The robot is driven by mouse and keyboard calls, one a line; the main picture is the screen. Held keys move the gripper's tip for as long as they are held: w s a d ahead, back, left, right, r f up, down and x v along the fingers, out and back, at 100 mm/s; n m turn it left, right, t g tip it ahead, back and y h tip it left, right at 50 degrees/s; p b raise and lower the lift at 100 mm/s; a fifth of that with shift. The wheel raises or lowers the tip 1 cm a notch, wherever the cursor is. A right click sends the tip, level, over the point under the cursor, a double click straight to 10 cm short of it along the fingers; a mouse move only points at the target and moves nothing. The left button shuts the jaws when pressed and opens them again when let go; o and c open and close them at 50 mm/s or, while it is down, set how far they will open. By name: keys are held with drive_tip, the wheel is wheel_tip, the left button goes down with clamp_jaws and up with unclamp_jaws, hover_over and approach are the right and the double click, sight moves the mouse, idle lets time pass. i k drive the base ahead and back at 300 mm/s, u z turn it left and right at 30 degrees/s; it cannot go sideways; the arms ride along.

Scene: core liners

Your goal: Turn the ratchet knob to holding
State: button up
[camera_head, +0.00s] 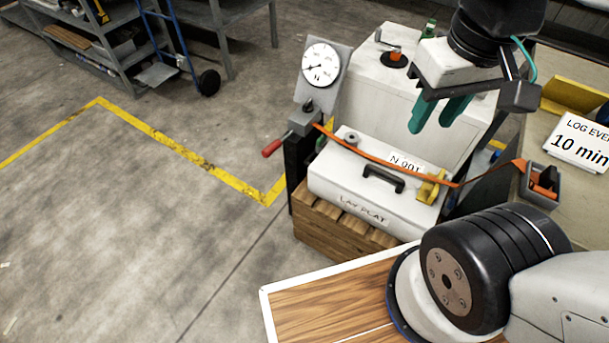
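An orange strap (390,163) runs across the white case (340,190) labelled "LAY FLAT". At its left end is a grey fitting with a red-handled lever (272,148), below a round dial gauge (322,64). At its right end is a dark grey holder (539,187) with an orange part (546,179) in it. An orange knob with a metal arm (395,56) sits on top of the white cabinet. I cannot tell which of these is the ratchet knob. My gripper (438,115), with teal fingers, is open and empty above the case, apart from all of them.
The tall white cabinet (385,100) stands behind the case, which rests on a wooden crate (335,232). A sign (578,143) reading "10 min" lies on the right bench. Open floor with yellow tape (180,145) is at left.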

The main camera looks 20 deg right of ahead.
sight(307, 108)
drive_tip(key=k, duration=1)
drive_tip(key=u, duration=1.4)
drive_tip(key=i, duration=1.1)
drive_tip(key=z, duration=1.3)
